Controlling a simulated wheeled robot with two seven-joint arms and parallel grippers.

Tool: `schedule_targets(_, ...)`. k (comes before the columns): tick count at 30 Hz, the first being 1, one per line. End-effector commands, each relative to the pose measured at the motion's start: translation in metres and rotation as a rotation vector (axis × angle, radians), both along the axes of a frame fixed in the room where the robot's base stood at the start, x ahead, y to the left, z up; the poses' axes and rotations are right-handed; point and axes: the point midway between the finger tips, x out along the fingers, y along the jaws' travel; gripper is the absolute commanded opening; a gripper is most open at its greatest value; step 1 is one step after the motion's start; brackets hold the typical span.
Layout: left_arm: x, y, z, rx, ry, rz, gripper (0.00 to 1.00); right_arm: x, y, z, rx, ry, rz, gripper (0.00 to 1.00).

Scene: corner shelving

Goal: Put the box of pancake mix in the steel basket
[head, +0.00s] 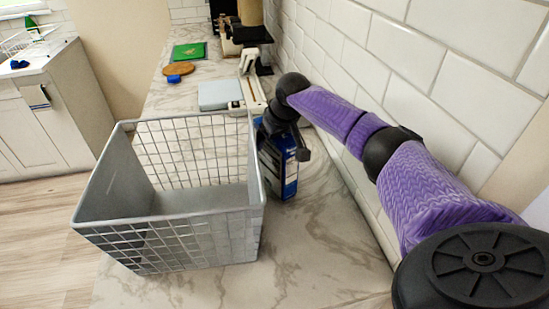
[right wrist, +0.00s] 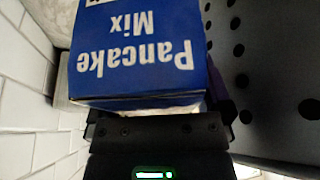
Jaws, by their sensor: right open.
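The pancake mix box (head: 290,176) is dark blue and stands upright on the marble counter, just right of the steel basket (head: 165,230). The basket is a grey wire one with solid side panels; its visible floor is empty. My right gripper (head: 286,143) is open at the upper part of the box, with dark fingers beside it. In the right wrist view the box (right wrist: 138,50) fills the space in front of the open gripper, its "Pancake Mix" lettering upside down. The box hides most of the fingers there, so contact is unclear. My left gripper is out of view.
A white tiled wall (head: 350,60) runs close along the right of my right arm. Behind the basket are a pale flat object (head: 219,95), a round wooden board (head: 180,69) and a green board (head: 188,51). Bare counter (head: 320,250) lies in front of the box.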

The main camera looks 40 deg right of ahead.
Motion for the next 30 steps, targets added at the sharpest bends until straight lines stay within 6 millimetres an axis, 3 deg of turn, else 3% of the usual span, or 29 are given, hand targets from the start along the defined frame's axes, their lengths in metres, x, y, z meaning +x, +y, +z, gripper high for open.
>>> schedule_targets(3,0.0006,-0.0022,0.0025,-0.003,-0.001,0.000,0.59,-0.0001,0.0000,-0.0007,0.000,0.000,-0.001,1.00)
schedule_targets(4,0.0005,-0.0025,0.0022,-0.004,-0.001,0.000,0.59,0.0000,0.0000,-0.0011,0.000,0.000,0.000,0.96)
schedule_targets(15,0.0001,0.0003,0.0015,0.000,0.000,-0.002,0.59,-0.0002,0.0001,-0.0019,0.000,0.001,0.000,0.17)
schedule_targets(18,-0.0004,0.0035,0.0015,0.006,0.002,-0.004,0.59,-0.0001,0.0002,-0.0020,0.000,0.001,0.001,0.00)
schedule_targets(30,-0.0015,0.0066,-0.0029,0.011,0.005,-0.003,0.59,0.0001,0.0005,0.0043,-0.001,0.001,0.002,0.00)
